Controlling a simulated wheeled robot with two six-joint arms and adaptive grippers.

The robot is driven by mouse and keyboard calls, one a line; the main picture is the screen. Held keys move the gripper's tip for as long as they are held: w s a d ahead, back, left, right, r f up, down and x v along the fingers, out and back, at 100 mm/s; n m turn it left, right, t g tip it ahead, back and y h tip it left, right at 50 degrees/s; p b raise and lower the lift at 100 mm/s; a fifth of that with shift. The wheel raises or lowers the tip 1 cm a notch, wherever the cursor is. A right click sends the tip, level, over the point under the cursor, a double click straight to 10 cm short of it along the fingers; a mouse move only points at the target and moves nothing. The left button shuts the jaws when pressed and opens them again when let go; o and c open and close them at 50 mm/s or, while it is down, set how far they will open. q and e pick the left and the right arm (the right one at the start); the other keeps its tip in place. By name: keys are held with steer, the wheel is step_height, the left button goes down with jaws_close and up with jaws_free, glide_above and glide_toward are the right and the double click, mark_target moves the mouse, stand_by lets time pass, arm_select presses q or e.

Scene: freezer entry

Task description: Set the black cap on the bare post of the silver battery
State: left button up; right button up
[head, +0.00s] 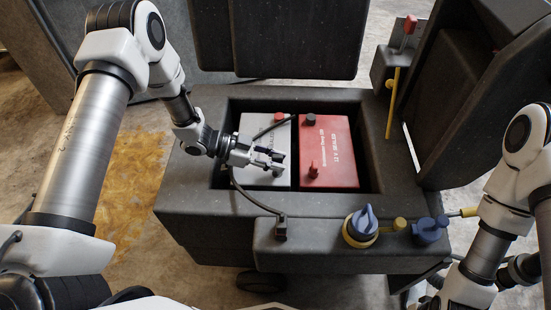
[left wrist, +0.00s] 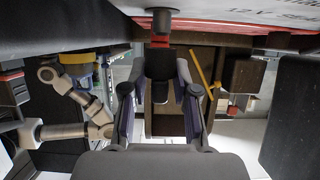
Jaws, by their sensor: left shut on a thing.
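The silver battery (head: 249,176) sits in the left part of the dark tray, with a red cap (head: 279,117) at its far end. My left gripper (head: 275,161) is over its near end, pointing right. In the left wrist view, the gripper (left wrist: 159,92) is shut on the black cap (left wrist: 159,66). A short dark post (left wrist: 161,20) shows close to the held cap; I cannot tell whether they touch. The fingers mostly hide the cap and post in the head view. My right gripper is out of view.
A red battery (head: 329,145) stands right beside the silver one, with a black cap (head: 311,120) and a red cap (head: 313,170). A black cable (head: 250,201) curves past the gripper. A blue knob (head: 364,219) and a yellow rod (head: 392,100) stand to the right.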

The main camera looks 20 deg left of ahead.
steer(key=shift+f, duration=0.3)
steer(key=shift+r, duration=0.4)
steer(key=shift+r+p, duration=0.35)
steer(key=shift+p, duration=0.1)
stand_by(1.9)
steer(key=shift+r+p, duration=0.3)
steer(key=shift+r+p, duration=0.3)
stand_by(2.0)
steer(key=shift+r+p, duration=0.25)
steer(key=shift+p, duration=0.05)
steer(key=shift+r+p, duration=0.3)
stand_by(1.3)
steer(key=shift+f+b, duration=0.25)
steer(key=shift+b, duration=0.05)
